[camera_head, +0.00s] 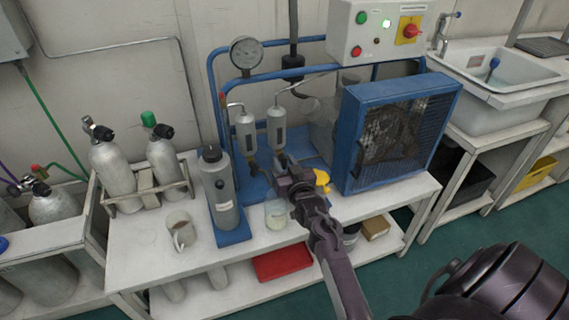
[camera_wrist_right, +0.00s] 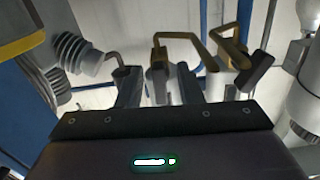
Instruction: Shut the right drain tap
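Two grey metal separators hang side by side on the blue panel frame, the left one (camera_head: 245,132) and the right one (camera_head: 277,127). Their drain taps are low down, and my right gripper (camera_head: 284,163) mostly covers the right one in the head view. In the right wrist view the right drain tap (camera_wrist_right: 158,65), with a bent brass pipe, shows between the two fingers of my right gripper (camera_wrist_right: 157,88). The fingers stand apart; I cannot tell whether they touch it. The left drain tap (camera_wrist_right: 254,74), with a dark lever, is outside the fingers. My left gripper is not in view.
A glass beaker (camera_head: 277,213) stands below the gripper, with a yellow item (camera_head: 321,180) to its right. The blue compressor guard (camera_head: 352,150) is close on the right. A grey cylinder (camera_head: 218,190) stands left. The bench front (camera_head: 150,262) has some free room.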

